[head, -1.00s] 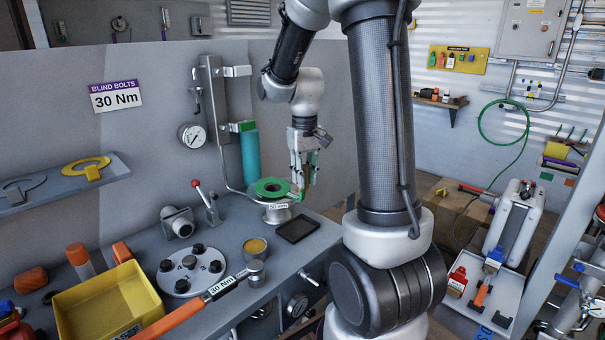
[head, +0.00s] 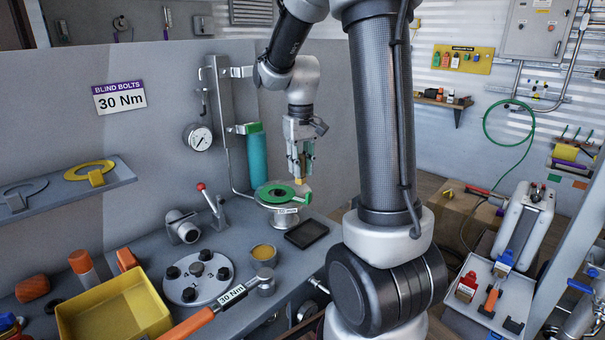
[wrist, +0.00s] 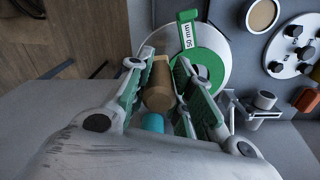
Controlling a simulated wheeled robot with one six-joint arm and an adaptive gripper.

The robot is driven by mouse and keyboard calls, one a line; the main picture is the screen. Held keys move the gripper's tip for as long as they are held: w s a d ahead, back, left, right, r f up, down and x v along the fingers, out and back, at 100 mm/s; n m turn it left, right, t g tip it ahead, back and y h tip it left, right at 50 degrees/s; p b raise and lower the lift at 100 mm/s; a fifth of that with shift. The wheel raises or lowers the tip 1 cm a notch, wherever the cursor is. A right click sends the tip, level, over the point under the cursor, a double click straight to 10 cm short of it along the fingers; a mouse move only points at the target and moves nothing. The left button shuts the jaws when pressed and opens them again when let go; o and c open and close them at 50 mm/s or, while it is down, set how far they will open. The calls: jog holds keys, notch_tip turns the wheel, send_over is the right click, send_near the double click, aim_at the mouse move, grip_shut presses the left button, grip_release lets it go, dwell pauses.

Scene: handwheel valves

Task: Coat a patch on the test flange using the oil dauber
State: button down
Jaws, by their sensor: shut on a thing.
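My gripper (head: 300,170) is shut on the oil dauber, a tan, stubby piece that shows between the green-padded fingers in the wrist view (wrist: 159,82). A teal part shows below it there; I cannot tell whether it belongs to the dauber. In the head view the dauber hangs down near the right side of a pale round flange (head: 263,200). This flange carries a green ring with a tab marked 50 mm, also seen in the wrist view (wrist: 212,68). I cannot tell whether the dauber touches the flange.
A small cup of amber content (head: 263,252) stands in front of the flange. A black tray (head: 306,234) lies right of the cup. A bolted disc (head: 197,290), an orange-handled wrench (head: 188,326) and a yellow bin (head: 112,305) are at front left. A teal cylinder (head: 257,160) stands behind.

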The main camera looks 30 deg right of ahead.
jog(key=shift+w+r, duration=0.15)
jog(key=shift+r, duration=2.6)
